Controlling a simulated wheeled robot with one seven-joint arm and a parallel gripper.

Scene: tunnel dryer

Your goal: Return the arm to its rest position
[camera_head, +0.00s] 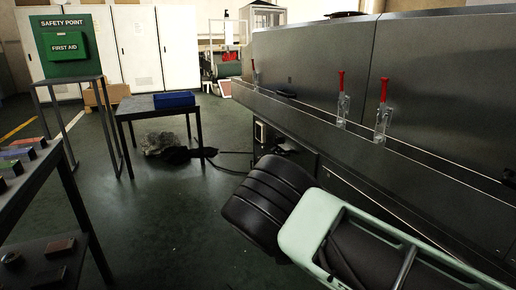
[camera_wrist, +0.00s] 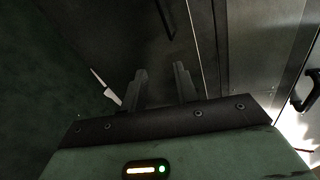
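My gripper (camera_wrist: 160,75) shows in the wrist view. Its two dark fingers stand apart with a clear gap and nothing between them. It faces dark metal panels. In the head view my arm, pale green and black, reaches in from the lower right, close beside the steel dryer housing (camera_head: 310,60). My gripper cannot be made out in the head view.
A small table (camera_head: 150,104) with a blue tray (camera_head: 174,99) stands ahead. A dark rack (camera_head: 40,195) is at the left, by the green first aid stand (camera_head: 67,45). Red-handled clamps (camera_head: 383,95) line the dryer. The floor between is mostly clear. A pale pointed thing (camera_wrist: 104,85) lies left of my fingers.

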